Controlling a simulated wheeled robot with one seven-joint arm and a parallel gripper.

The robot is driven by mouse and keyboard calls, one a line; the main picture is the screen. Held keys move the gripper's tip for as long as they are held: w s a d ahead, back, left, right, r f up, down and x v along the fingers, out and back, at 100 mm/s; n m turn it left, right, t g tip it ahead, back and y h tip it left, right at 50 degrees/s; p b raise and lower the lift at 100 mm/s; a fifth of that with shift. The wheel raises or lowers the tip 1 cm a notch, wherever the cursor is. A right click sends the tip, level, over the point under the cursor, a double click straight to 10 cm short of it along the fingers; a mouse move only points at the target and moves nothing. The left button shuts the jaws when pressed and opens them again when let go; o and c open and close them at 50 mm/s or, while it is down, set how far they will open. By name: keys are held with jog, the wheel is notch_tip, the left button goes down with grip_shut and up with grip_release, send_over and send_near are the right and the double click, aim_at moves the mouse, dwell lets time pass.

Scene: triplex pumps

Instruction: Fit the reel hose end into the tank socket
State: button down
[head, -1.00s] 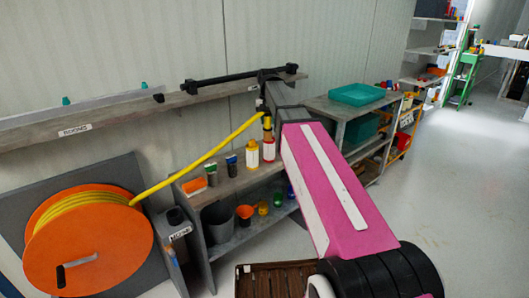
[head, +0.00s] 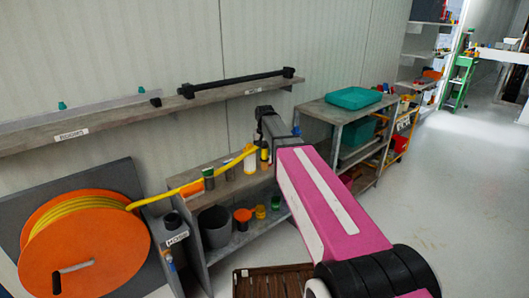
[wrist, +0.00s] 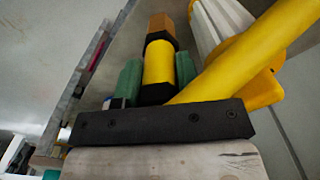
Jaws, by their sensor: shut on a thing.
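The orange reel (head: 110,245) with yellow hose wound on it stands at the left in the head view. The yellow hose (head: 190,187) runs from it rightward and up to my gripper (head: 264,150). In the wrist view my gripper (wrist: 158,75) is shut on the hose end (wrist: 159,62), a yellow sleeve with black bands and a brown tip, between green pads. The hose passes off to the upper right there. The gripper is over the low shelf, by the bottles. I cannot make out the tank socket for certain.
A low shelf unit (head: 235,187) holds bottles, with a grey bucket (head: 214,226) and small cups below. A wall shelf (head: 130,121) carries a black bar (head: 235,82). A brown slatted crate (head: 272,280) is on the floor; the floor at right is clear.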

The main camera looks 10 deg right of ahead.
jog(key=shift+f, duration=0.2)
jog(key=c, duration=1.1)
grip_release()
jog(key=shift+o, duration=0.2)
